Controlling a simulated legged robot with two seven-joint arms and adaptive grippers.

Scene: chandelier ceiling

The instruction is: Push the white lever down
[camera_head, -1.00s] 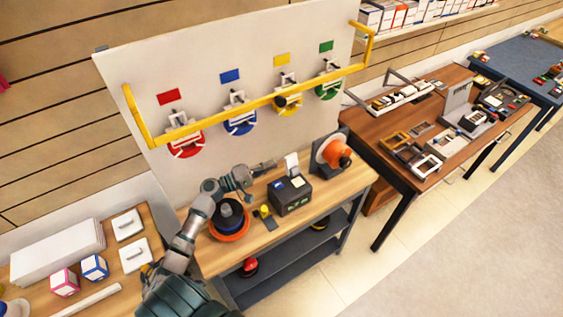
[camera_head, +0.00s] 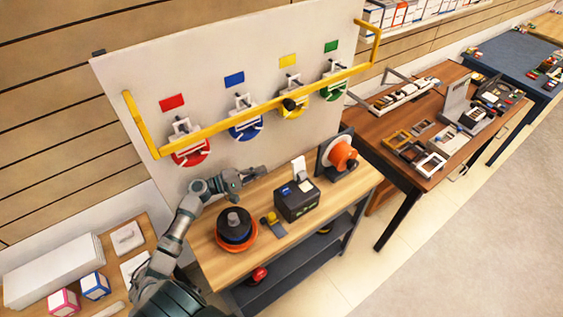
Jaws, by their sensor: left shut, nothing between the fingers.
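A white upright piece (camera_head: 299,168), which looks like the white lever, stands at the back of a black box (camera_head: 297,201) on the wooden workbench (camera_head: 215,265). It points up. My left gripper (camera_head: 262,172) is shut and empty, left of the white piece and apart from it, over the back of the bench near the white board. My left arm reaches in from the lower left. My right gripper is not in view.
A black and orange round device (camera_head: 236,228) and a small yellow button (camera_head: 271,217) stand left of the box. An orange wheel device (camera_head: 342,155) stands to its right. A yellow rail (camera_head: 240,115) crosses the white board (camera_head: 130,90) above, in front of coloured discs.

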